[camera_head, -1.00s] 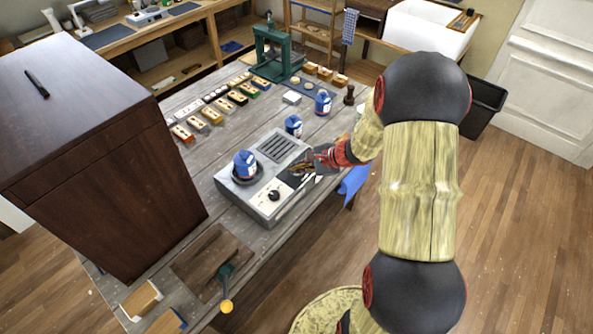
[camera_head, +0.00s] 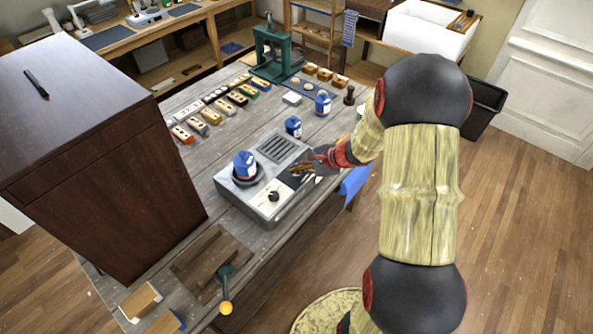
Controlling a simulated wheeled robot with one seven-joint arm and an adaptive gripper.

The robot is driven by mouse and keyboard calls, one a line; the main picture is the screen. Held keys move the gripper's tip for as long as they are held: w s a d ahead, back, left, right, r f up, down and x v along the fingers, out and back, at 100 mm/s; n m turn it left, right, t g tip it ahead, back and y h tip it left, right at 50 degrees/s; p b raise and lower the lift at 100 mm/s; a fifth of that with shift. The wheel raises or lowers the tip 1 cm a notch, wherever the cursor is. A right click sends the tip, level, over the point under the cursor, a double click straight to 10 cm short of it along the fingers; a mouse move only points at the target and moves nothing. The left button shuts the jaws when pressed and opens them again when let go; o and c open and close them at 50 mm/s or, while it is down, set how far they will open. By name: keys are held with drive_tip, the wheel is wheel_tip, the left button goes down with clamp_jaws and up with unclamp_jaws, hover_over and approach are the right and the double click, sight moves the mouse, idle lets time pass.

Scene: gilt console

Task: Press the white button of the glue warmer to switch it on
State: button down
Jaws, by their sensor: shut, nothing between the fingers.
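The glue warmer (camera_head: 232,196) is a grey box on the wooden workbench, with a slotted vent, a pale front panel and a black knob (camera_head: 273,196). A blue bottle (camera_head: 245,165) with a white label stands in its round well. My gripper (camera_head: 292,170) is shut and empty, with its fingertips over the right part of the warmer's top. The picture does not show whether the tips touch the warmer. The white button is not clear to see; it is too small to tell apart on the panel.
A dark wooden cabinet (camera_head: 95,150) fills the left. Blue bottles (camera_head: 293,126) and a green press (camera_head: 272,55) stand behind the warmer. Several small blocks (camera_head: 211,116) line the bench. A board with a yellow-knobbed lever (camera_head: 226,307) lies in front.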

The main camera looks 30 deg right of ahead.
sight(297, 177)
drive_tip(key=shift+r, duration=0.7)
drive_tip(key=shift+p, duration=0.3)
wheel_tip(297, 177, up, 6)
drive_tip(key=p, duration=0.3)
drive_tip(key=s+a, duration=0.1)
drive_tip(key=s+f+n+g, duration=0.1)
drive_tip(key=s, duration=0.1)
drive_tip(key=s+a+f+n, duration=0.1)
drive_tip(key=shift+s+a+g+y, duration=0.35)
drive_tip(key=shift+g+y, duration=0.05)
drive_tip(key=s+a+r+n+h+b, duration=0.2)
drive_tip(key=s+a+r+n+b, duration=0.3)
drive_tip(key=s+n, duration=0.4)
drive_tip(key=s+a+r+n+h+b, duration=0.3)
drive_tip(key=s+a+r+n+b, duration=0.3)
drive_tip(key=s, duration=0.6)
drive_tip(key=a+n+b, duration=0.1)
drive_tip(key=n+b, duration=0.1)
drive_tip(key=n, duration=0.1)
drive_tip(key=shift+s+a+n+h, duration=0.25)
drive_tip(key=shift+a+n+h, duration=0.05)
drive_tip(key=shift+a+n, duration=0.1)
